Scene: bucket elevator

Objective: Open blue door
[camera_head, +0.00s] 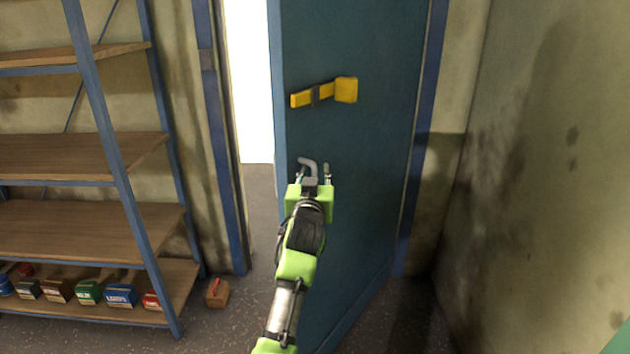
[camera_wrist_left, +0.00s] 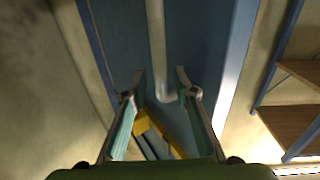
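The blue door (camera_head: 370,180) stands ajar, with a bright gap at its left edge. A yellow latch (camera_head: 346,90) is fixed on its upper part; it also shows in the left wrist view (camera_wrist_left: 142,122). My left gripper (camera_head: 314,173) is in front of the door, below the latch, at the grey bent door handle (camera_head: 308,162). In the left wrist view my left gripper (camera_wrist_left: 161,82) has its fingers spread, with the handle (camera_wrist_left: 156,45) showing between them. I cannot tell whether a finger touches it. My right gripper is not in view.
A blue-framed shelf (camera_head: 75,155) with wooden boards and several small boxes stands at the left. A small brown box (camera_head: 217,293) lies on the floor beside it. The blue door frame (camera_head: 220,150) borders the gap. A stained wall (camera_head: 550,180) is close on the right.

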